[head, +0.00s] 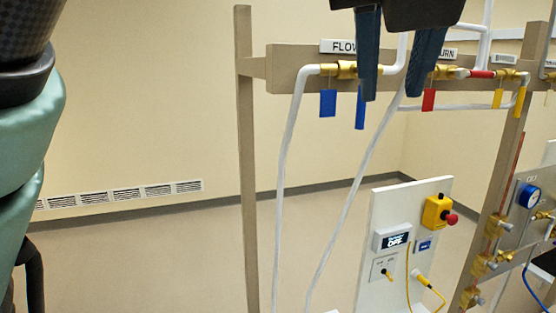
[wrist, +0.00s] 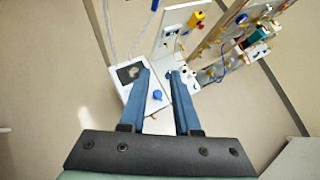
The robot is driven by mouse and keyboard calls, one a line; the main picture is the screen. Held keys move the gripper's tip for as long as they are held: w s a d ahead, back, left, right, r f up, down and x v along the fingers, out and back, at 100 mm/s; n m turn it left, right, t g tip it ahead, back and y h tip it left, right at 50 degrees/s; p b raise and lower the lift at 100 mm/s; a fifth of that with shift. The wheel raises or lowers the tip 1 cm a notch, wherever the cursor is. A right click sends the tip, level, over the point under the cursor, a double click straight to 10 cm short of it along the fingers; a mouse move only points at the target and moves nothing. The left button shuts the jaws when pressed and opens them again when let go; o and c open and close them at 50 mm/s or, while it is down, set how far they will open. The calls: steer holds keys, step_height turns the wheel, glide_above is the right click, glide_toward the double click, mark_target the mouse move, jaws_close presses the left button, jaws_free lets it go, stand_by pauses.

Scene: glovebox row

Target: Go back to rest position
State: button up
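My gripper (head: 393,97) hangs at the top of the head view. Its two blue fingers are spread apart with nothing between them. They overlap the pipe rail (head: 290,80) in the picture, between the sign reading "FLOW" (head: 339,46) and a partly covered sign ending in "URN" (head: 443,53). I cannot tell whether a finger touches the rail or its valves. The wrist view also shows the open, empty fingers (wrist: 161,75), pointing down toward white equipment (wrist: 135,95) with a blue knob (wrist: 157,95).
Brass valves carry blue (head: 328,103), red (head: 429,99) and yellow (head: 497,98) tags. White hoses (head: 285,170) hang below. A white panel (head: 380,225) has a yellow box with a red button (head: 438,211). Floor (head: 150,265) at the left is clear.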

steer(key=w+d+f+n+t+h+b, duration=0.3)
steer(key=w+d+n+h+b, duration=0.1)
steer(key=w+d+n+h, duration=0.15)
steer(key=s+a+f+n+t+y+b, duration=0.3)
steer(key=a+f+n+t+y+b, duration=0.1)
steer(key=n, duration=1.2)
steer(key=s+a+f+n+t+y+b, duration=0.4)
steer(key=a+n+t, duration=0.5)
steer(key=n, duration=0.7)
step_height(320, 180, down, 3)
steer(key=t+y+b, duration=0.1)
steer(key=t+b, duration=0.1)
steer(key=b, duration=0.1)
steer(key=shift+a+r+b, duration=0.2)
steer(key=shift+a+b, duration=0.2)
steer(key=shift+s, duration=0.15)
